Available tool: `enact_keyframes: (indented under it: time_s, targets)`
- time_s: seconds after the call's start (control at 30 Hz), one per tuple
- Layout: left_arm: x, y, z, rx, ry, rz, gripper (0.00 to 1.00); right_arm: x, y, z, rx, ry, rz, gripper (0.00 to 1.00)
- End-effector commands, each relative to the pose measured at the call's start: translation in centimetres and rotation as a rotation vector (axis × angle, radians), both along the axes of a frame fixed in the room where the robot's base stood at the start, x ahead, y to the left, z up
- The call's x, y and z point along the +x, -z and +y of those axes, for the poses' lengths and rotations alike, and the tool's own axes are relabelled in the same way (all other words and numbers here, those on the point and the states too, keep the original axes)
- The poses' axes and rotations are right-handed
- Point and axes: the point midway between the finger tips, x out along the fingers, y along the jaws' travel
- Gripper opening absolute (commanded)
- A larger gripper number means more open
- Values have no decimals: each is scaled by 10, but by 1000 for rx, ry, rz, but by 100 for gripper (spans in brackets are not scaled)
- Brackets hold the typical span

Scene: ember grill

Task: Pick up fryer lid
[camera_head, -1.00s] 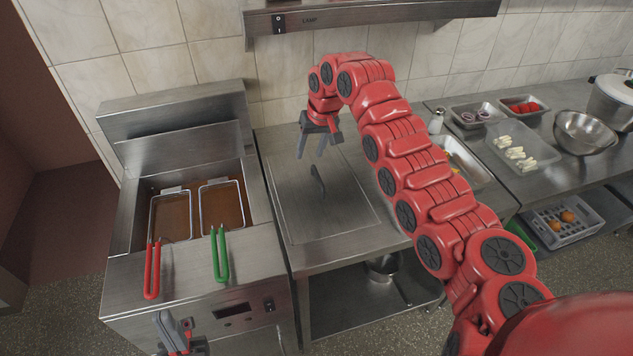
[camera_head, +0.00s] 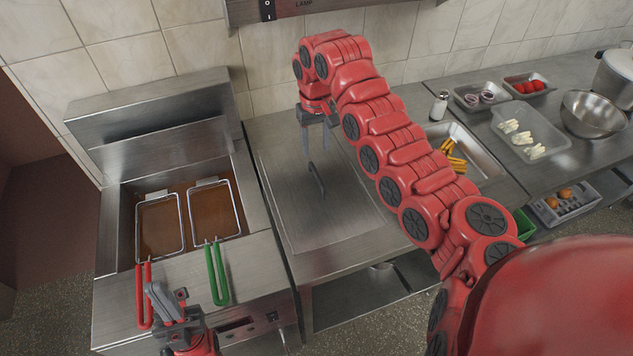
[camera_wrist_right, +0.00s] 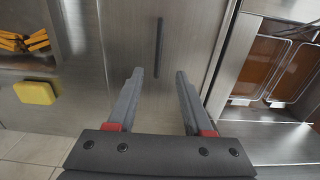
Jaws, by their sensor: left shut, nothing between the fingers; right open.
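The fryer lid (camera_head: 350,207) is a flat metal plate lying on the steel table right of the fryer. Its dark bar handle (camera_head: 317,180) stands up from the middle. In the right wrist view the handle (camera_wrist_right: 159,48) lies ahead of the fingertips, between their lines. My right gripper (camera_head: 317,155) is open above the lid, its fingers pointing down, close to the handle; I cannot tell whether they touch it. My left gripper (camera_head: 160,296) is shut and empty in front of the fryer, near the red basket handle (camera_head: 144,290).
The fryer (camera_head: 120,240) holds two wire baskets in brown oil, with red and green handles (camera_head: 216,273) sticking out in front. A pan of fries (camera_head: 470,150), a shaker (camera_head: 438,105) and several food containers stand to the right. A lamp bar (camera_head: 310,8) hangs above.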

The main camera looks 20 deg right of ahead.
Motion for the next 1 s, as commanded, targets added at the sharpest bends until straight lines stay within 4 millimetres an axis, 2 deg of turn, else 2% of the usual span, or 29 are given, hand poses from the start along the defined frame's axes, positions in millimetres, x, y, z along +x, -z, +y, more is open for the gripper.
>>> enact_keyframes:
  time_s: [0.3,0.4,0.53,0.63,0.8,0.9,1.0]
  targets:
    - [0,-5,0,0,0,0,0,0,47,2,3,1,1,51]
    - [0,-15,0,0,0,-1,0,-1,60,0,0,1,6,51]
    - [0,-17,0,0,0,0,0,0,68,-1,0,1,-1,51]
    - [0,-27,0,0,0,0,0,-1,74,-2,-1,2,2,51]
    - [0,-46,0,0,0,0,0,-2,97,-3,-1,0,2,51]
    - [0,-48,0,0,0,0,0,-2,112,-3,-2,0,5,51]
    - [0,-49,0,0,0,0,0,-1,119,-3,-1,1,-2,51]
